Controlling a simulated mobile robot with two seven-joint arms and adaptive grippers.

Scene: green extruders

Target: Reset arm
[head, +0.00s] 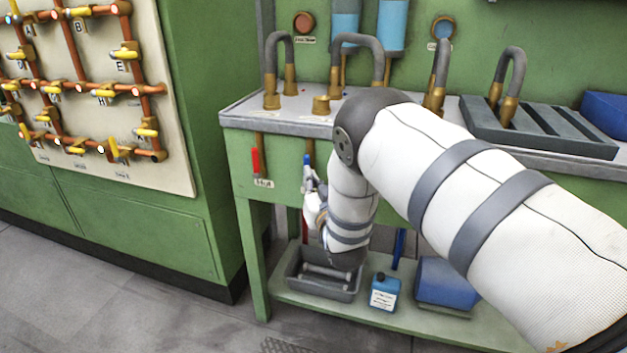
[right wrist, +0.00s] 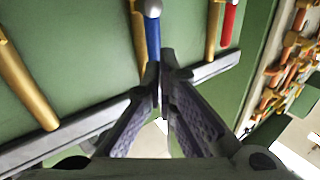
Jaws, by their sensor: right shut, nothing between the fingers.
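My right arm reaches in from the right in the head view, bent down in front of the green workbench (head: 250,215). My right gripper (head: 309,180) is small and partly hidden by my own wrist there. In the right wrist view the gripper (right wrist: 166,62) has its fingertips together, with nothing held. A blue-handled lever (right wrist: 153,38) is right by the fingertips; I cannot tell whether they touch. It also shows in the head view (head: 306,159). A red-handled lever (right wrist: 229,24) hangs to its right in the wrist view. My left gripper is not in view.
Curved grey hoses with brass fittings (head: 361,41) stand on the bench top. A grey bin (head: 293,282), a blue bottle (head: 385,291) and a blue box (head: 444,283) sit on the lower shelf. A pipe panel with yellow valves (head: 165,178) stands left. Floor at lower left is clear.

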